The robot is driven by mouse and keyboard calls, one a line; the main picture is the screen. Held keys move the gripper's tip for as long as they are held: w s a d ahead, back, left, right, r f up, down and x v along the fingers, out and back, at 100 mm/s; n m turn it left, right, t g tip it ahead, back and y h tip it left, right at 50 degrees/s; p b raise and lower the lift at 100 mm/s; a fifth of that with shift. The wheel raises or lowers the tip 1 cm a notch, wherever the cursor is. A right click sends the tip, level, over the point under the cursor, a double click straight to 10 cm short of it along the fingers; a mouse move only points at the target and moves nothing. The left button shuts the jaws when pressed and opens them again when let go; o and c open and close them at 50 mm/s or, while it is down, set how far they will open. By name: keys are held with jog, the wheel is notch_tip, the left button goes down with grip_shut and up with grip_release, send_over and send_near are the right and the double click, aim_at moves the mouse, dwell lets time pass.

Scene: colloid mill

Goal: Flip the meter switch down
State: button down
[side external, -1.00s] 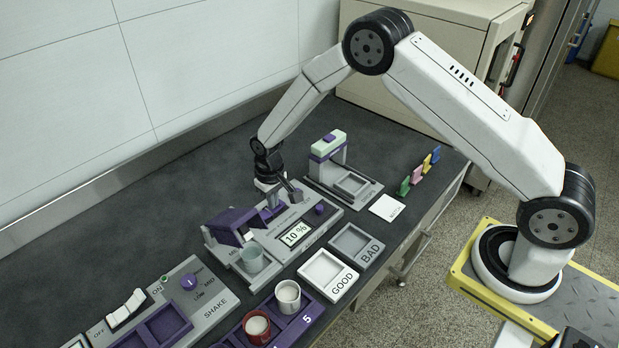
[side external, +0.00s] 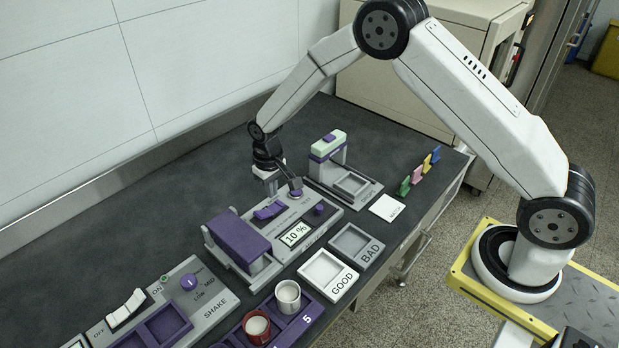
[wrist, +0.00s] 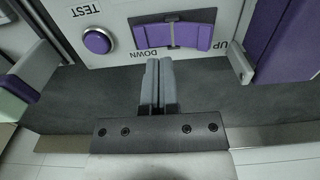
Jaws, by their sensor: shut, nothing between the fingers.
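The meter (side external: 300,222) is a grey unit on the dark bench with a display (side external: 295,234) reading 10 %. Its switch is a purple rocker (side external: 268,209), also seen in the wrist view (wrist: 178,36), where UP is lettered at its right end and DOWN near its lower left. I cannot tell surely which end is pressed. My gripper (side external: 272,192) is above and behind the switch. In the wrist view its grey fingers (wrist: 158,64) are shut together, empty, with tips just below the rocker in the picture. The meter's purple lid (side external: 238,240) is down, hiding what is under it.
The purple TEST button (wrist: 97,40) is left of the switch in the wrist view. A green-topped device (side external: 328,146) stands behind the meter at right. GOOD (side external: 343,285) and BAD (side external: 372,252) trays lie in front. Bare bench lies behind the meter.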

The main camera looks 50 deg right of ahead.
aim_at(274, 208)
jog(key=shift+r, duration=1.5)
jog(key=shift+r, duration=0.1)
jog(key=s+d+r+t, duration=0.1)
jog(key=s+d+r, duration=0.1)
jog(key=s, duration=0.5)
jog(key=s+d+r, duration=0.2)
jog(key=s+r, duration=0.2)
jog(key=s, duration=0.4)
jog(key=s+d+r+t, duration=0.1)
jog(key=s+d+r, duration=0.1)
jog(key=s, duration=0.5)
jog(key=shift+s+r+t, duration=0.2)
jog(key=shift+r+t, duration=0.1)
jog(key=shift+r, duration=0.45)
